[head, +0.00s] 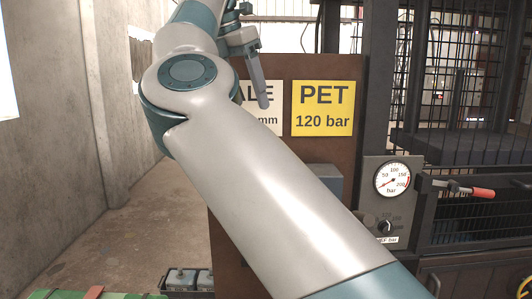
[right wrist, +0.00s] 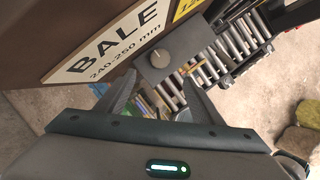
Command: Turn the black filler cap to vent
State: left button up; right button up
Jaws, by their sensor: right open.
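A dark grey box (right wrist: 168,62) with a round grey-brown knob or cap (right wrist: 162,58) on its face shows in the right wrist view, just beyond my fingers. I cannot tell whether this round part is the black filler cap. No clearly black cap shows in the head view, where my right arm covers the middle. My right gripper (right wrist: 158,80) is open, its fingers spread on either side of the box in the picture, with nothing between them. In the head view my right gripper (head: 256,75) hangs in front of the signs. My left gripper is not in view.
A yellow PET sign (head: 323,108) and a white BALE sign (right wrist: 108,45) are on a brown panel. A pressure gauge (head: 393,180), a small dial (head: 384,227) and a red-handled lever (head: 482,192) are at right. Grey boxes (head: 186,279) stand low.

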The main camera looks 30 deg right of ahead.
jog(key=p+x, duration=0.3)
jog(key=x, duration=1.3)
jog(key=shift+d, duration=0.15)
jog(key=c, duration=1)
